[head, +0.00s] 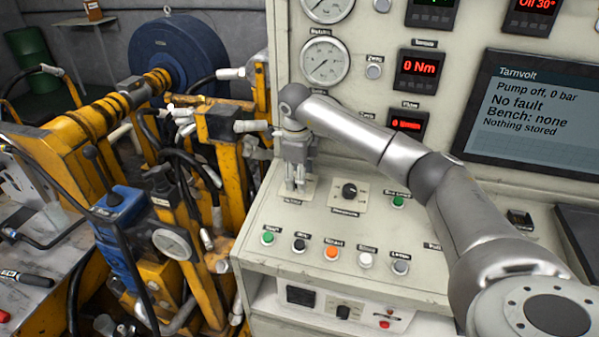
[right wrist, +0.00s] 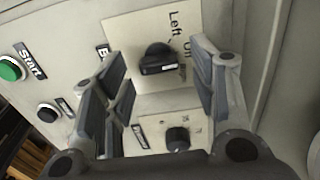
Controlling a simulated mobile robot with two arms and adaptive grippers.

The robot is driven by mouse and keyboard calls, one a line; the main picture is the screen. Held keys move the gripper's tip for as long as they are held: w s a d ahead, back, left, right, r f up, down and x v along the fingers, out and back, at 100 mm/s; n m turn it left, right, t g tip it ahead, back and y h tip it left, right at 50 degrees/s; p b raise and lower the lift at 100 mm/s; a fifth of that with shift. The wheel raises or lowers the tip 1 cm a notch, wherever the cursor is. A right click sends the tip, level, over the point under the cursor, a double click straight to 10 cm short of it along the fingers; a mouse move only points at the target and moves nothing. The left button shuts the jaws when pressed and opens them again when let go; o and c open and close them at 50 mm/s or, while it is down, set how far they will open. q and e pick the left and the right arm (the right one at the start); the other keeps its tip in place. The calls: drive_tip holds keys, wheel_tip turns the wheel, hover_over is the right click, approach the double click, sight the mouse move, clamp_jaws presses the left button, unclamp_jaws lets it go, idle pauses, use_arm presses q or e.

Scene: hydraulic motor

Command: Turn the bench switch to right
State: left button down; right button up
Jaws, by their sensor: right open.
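The bench switch (right wrist: 158,60) is a black knob on a pale plate in the right wrist view. "Left" and part of "Off" show on the plate; the rest of the lettering is hidden by a finger. A white mark on the knob points towards the right of the picture, near "Off". My right gripper (right wrist: 160,85) is open, its fingers on either side of the knob; I cannot tell whether they touch it. In the head view my right gripper (head: 295,183) points down over the switch plate (head: 309,188) and hides the knob. My left gripper is not in view.
A second black knob (head: 349,190) is close to the right of the gripper. A row of buttons, with a green one (head: 267,237) and an orange one (head: 332,252), lies in front. The upright gauge panel (head: 370,20) stands behind. A screen (head: 535,110) reads "Bench: none".

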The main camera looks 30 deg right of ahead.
drive_tip(key=shift+f, duration=0.2)
drive_tip(key=shift+c, duration=0.3)
drive_tip(key=c, duration=1)
drive_tip(key=shift+o, duration=0.2)
drive_tip(key=shift+m, duration=0.3)
drive_tip(key=m+b, duration=0.1)
drive_tip(key=m, duration=0.3)
drive_tip(key=shift+a+m+b, duration=0.1)
drive_tip(key=shift+m+b, duration=0.55)
drive_tip(key=shift+m, duration=1.55)
